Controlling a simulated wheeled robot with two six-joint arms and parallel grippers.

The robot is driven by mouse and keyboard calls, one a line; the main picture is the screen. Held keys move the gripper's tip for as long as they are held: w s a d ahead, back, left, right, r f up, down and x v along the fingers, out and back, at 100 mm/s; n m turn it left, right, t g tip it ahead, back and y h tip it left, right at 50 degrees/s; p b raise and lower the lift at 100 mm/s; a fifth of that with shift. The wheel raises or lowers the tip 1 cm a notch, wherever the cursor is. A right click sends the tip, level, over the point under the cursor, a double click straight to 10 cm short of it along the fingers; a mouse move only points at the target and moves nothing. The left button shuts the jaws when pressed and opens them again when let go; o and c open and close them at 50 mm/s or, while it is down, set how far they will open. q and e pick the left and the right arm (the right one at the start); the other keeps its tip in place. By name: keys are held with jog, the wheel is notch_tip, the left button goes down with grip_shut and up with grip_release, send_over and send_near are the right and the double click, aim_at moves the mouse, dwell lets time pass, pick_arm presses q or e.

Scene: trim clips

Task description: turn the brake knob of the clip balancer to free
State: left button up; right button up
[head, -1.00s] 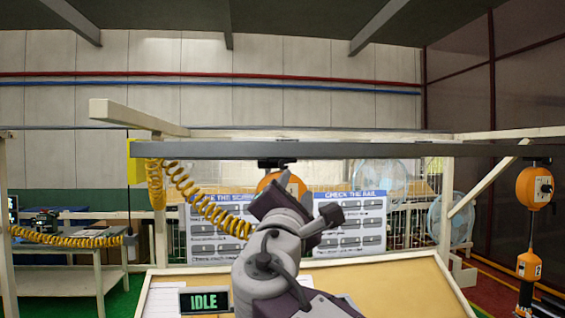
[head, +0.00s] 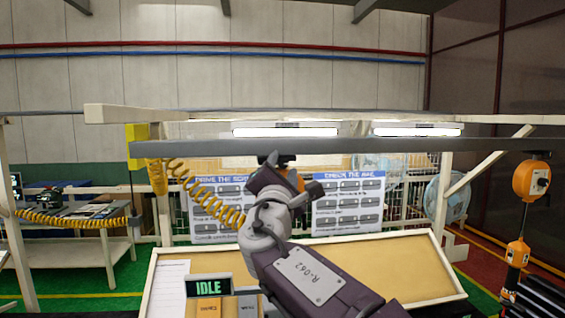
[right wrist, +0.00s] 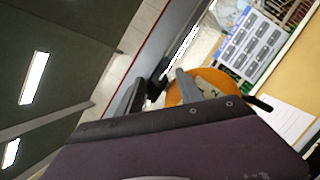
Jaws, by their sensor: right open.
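An orange balancer (head: 292,179) hangs from the overhead rail by a dark hanger (head: 277,160), mostly hidden behind my right gripper. In the right wrist view the orange balancer (right wrist: 210,77) is round, with a dark mark on its face and a black lever (right wrist: 262,103) at its edge. My right gripper (right wrist: 155,88) is open and empty; one finger overlaps the balancer's edge in that view. I cannot tell whether they touch. The brake knob's setting cannot be read. A second orange balancer (head: 531,180) with a dark knob hangs at the far right. My left gripper is not in view.
The grey rail (head: 400,145) crosses above a tilted tan board (head: 390,265). An IDLE display (head: 208,287) stands at the board's front left. A yellow coiled hose (head: 205,190) hangs at left. An orange tool (head: 517,254) hangs below the right balancer.

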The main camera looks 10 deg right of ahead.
jog(key=shift+s, duration=0.1)
grip_shut()
